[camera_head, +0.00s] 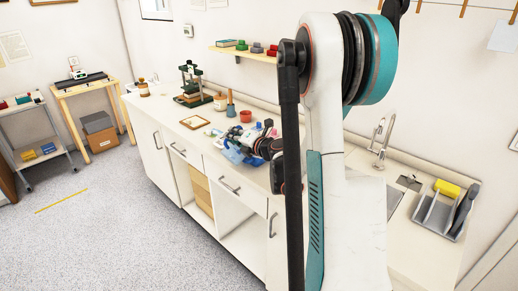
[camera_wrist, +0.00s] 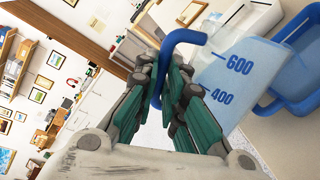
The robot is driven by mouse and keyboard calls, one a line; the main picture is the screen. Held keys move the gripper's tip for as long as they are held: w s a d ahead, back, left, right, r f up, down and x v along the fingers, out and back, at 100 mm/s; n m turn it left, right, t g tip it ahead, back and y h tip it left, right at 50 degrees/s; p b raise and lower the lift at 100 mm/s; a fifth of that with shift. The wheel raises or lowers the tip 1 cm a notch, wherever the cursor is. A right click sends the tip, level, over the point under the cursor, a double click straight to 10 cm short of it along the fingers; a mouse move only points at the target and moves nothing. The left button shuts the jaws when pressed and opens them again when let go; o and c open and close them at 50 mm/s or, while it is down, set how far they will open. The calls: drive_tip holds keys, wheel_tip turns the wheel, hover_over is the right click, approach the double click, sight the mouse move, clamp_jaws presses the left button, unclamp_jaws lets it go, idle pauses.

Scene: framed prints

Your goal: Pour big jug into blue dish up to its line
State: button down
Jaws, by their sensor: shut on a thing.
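The big jug (camera_wrist: 240,80) is pale and translucent, with blue marks reading 600 and 400 and a blue handle (camera_wrist: 180,38). My gripper (camera_wrist: 165,85) is shut on that handle in the wrist view. The jug looks tilted in this view, which is itself rotated. A blue vessel (camera_wrist: 297,60), apparently the blue dish, is cut off at the right edge beside the jug. Its line and contents cannot be made out. In the head view, my gripper (camera_head: 264,149) is low over the counter, beside small blue and clear shapes that I cannot separate.
The white counter (camera_head: 158,107) holds a wooden tray (camera_head: 194,122), a red pot (camera_head: 246,116), a blue bottle (camera_head: 230,107) and a green press (camera_head: 190,82). The tap (camera_head: 382,135) and a dish rack (camera_head: 440,213) are at right. My arm hides part of the counter.

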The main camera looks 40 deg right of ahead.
drive_tip(key=shift+w+d+r+m+p, duration=0.1)
drive_tip(key=shift+d+r+m+p, duration=0.75)
drive_tip(key=shift+p, duration=0.25)
idle(2.3)
drive_tip(key=shift+w+d+m+y, duration=0.1)
drive_tip(key=shift+d+m+y, duration=0.45)
drive_tip(key=shift+d, duration=0.95)
idle(1.2)
